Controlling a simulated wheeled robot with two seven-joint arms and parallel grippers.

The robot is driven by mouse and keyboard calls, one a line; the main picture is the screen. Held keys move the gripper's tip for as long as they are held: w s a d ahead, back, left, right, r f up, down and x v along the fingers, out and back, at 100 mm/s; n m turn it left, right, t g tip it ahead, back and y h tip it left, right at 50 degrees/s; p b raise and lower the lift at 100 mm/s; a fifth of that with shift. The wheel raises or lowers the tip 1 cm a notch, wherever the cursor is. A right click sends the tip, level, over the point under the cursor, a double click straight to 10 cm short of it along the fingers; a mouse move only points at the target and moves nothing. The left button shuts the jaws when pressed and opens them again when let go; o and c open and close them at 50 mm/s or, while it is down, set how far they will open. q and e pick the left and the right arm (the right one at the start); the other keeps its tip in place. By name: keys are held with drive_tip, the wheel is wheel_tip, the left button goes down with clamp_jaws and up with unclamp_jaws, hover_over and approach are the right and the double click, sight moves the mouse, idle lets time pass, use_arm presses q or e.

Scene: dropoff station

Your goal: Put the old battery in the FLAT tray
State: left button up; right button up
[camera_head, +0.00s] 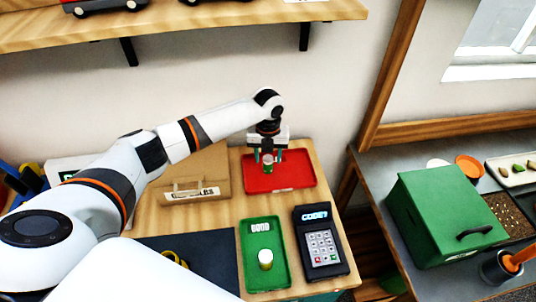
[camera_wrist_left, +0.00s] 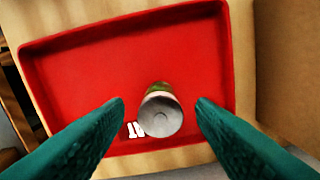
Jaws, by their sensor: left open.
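A battery (camera_head: 268,169) with a pale end and a green band is at the red tray (camera_head: 298,172), between the fingers of my left gripper (camera_head: 268,154). In the left wrist view the battery (camera_wrist_left: 161,116) shows its grey round end, with a gap to each green finger. It looks upright over the tray floor (camera_wrist_left: 90,75). White lettering beside it is mostly hidden. My left gripper is open around the battery. Another battery (camera_head: 265,259) stands in the green tray (camera_head: 255,284), whose label reads GOOD. My right gripper is not in view.
A keypad device (camera_head: 321,243) reading CODE? stands right of the green tray. A cardboard-coloured box (camera_head: 205,160) is left of the red tray. A dark mat (camera_head: 200,255) lies at front left. A green box (camera_head: 440,210) stands on the right-hand table. A shelf (camera_head: 220,14) hangs above.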

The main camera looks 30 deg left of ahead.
sight(268, 158)
use_arm(q)
drive_tip(key=shift+r, duration=0.4)
wheel_tip(268, 158, up, 12)
drive_tip(key=b, duration=0.2)
drive_tip(key=shift+f, duration=0.25)
drive_tip(key=shift+f, duration=0.1)
